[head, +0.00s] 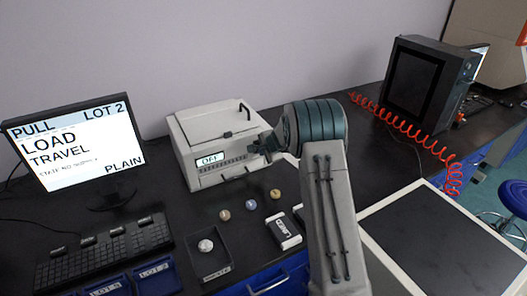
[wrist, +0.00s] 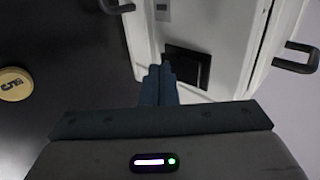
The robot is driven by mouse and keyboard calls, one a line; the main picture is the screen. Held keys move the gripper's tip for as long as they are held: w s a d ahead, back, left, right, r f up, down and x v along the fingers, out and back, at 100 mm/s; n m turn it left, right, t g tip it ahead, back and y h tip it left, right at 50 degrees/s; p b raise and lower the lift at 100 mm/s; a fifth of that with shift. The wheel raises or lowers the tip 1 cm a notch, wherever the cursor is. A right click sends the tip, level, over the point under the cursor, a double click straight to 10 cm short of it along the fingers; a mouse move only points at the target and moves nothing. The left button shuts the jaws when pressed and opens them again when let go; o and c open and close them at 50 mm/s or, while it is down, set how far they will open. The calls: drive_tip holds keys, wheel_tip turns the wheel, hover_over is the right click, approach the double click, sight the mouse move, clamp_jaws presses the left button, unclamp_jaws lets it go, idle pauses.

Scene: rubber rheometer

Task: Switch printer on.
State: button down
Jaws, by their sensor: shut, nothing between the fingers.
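A white box-shaped machine (head: 215,124), seemingly the printer, stands on the black bench. It has a black handle on top and a small lit display (head: 210,160) that seems to read "OFF". My gripper (head: 256,151) is at its front right side. In the wrist view my fingers (wrist: 159,72) are shut with nothing between them. Their tips are close to a dark rectangular switch or recess (wrist: 187,66) in the white body (wrist: 222,45). I cannot tell whether they touch it.
A monitor (head: 70,150) and keyboard (head: 104,248) are at left. Several small round pieces, a black tray (head: 209,262) and a small labelled device (head: 284,231) lie in front. A red coiled cable (head: 400,126) and dark cabinet (head: 429,85) are at right. A yellow disc (wrist: 14,84) shows in the wrist view.

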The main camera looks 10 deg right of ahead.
drive_tip(key=shift+f, duration=0.1)
drive_tip(key=b, duration=0.3)
drive_tip(key=shift+w+f, duration=0.15)
drive_tip(key=shift+f, duration=0.15)
drive_tip(key=shift+r, duration=0.35)
drive_tip(key=shift+r+p, duration=0.15)
drive_tip(key=shift+p, duration=0.15)
